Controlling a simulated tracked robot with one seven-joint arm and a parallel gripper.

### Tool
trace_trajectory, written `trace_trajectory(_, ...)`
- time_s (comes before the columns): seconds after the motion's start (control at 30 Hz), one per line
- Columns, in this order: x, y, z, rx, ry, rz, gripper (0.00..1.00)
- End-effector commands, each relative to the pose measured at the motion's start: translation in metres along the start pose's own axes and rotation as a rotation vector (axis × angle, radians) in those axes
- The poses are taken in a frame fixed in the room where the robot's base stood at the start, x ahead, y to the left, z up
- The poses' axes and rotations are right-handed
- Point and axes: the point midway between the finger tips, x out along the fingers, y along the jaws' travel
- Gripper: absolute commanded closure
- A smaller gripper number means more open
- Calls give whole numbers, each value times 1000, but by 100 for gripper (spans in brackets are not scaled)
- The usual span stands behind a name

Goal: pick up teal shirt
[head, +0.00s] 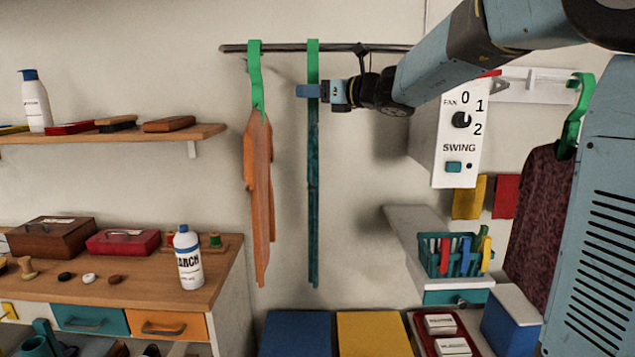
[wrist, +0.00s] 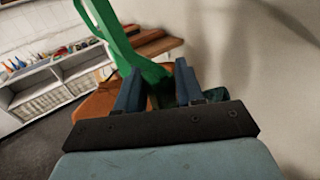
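The teal shirt (head: 314,190) hangs nearly edge-on as a narrow strip, from a green hanger (head: 313,60) on the dark rail. My gripper (head: 309,91) is at its upper end, just below the green part. In the wrist view, my gripper's two blue fingers (wrist: 158,72) stand apart. The green hanger (wrist: 118,38) passes between and beyond them, and dark teal cloth (wrist: 214,95) shows by the right finger. I cannot tell whether either finger touches hanger or cloth.
An orange shirt (head: 259,190) hangs left of the teal one on the dark rail (head: 385,48). A white control box (head: 458,125) and a maroon shirt (head: 538,220) are to the right. Blue (head: 297,333) and yellow (head: 373,333) surfaces lie below. The wall is close behind.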

Motion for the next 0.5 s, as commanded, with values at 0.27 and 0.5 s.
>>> trace_trajectory(0.27,17,0,0,-1,0,0,63)
trace_trajectory(0.5,16,0,0,-1,0,0,77)
